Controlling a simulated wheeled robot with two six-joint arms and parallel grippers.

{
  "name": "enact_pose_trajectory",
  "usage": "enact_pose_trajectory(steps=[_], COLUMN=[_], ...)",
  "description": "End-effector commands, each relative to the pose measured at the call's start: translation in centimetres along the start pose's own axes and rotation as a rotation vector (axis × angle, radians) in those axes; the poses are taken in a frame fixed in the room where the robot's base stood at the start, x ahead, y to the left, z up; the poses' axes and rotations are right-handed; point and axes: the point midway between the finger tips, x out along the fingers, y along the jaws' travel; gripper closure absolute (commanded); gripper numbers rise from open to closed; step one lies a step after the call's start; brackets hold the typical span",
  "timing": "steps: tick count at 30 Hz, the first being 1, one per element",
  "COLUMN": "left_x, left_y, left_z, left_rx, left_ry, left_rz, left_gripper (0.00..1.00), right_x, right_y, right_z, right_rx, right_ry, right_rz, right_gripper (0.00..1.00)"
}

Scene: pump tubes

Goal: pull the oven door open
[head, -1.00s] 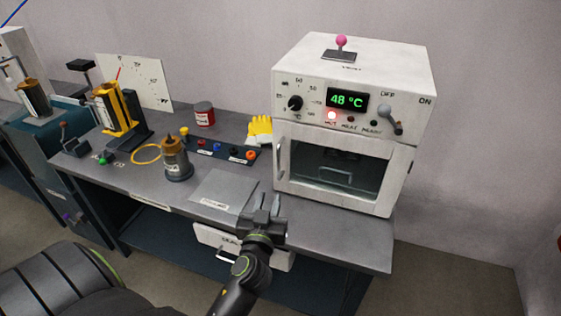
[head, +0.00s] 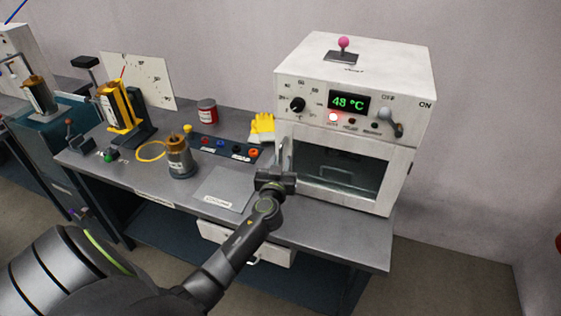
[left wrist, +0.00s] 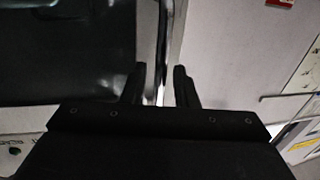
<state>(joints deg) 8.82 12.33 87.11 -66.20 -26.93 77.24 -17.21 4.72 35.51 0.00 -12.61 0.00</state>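The white oven (head: 345,120) stands at the right end of the bench with its windowed door (head: 340,170) closed. Its upright metal handle (head: 284,150) is on the door's left edge. My left gripper (head: 277,172) is at the handle in the head view, its body hiding the lower part of it. In the left wrist view the handle (left wrist: 164,45) runs between the two fingers (left wrist: 159,85), which look apart with gaps beside the bar. The dark door window (left wrist: 65,50) fills the left of that view. My right gripper is not in view.
A drawer (head: 265,245) is under the bench. The floor right of the oven is clear.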

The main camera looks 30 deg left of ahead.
Motion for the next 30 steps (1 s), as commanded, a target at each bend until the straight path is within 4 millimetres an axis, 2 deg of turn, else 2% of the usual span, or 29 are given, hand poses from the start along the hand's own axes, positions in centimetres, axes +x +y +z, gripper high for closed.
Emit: enact_pose_trajectory(steps=[9,15,30], left_x=[0.19,0.17,-0.26], left_y=[0.01,0.01,-0.13], left_z=[-0.02,-0.01,0.19], left_rx=[-0.001,-0.001,-0.003], left_ry=[0.0,0.0,-0.001], left_rz=[0.0,0.001,-0.012], left_gripper=[0.75,1.0,1.0], right_x=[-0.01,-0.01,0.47], right_y=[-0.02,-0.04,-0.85], right_z=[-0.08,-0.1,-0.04], right_rx=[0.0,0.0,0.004], right_ry=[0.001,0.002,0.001], right_rz=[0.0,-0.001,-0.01], right_gripper=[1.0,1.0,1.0])
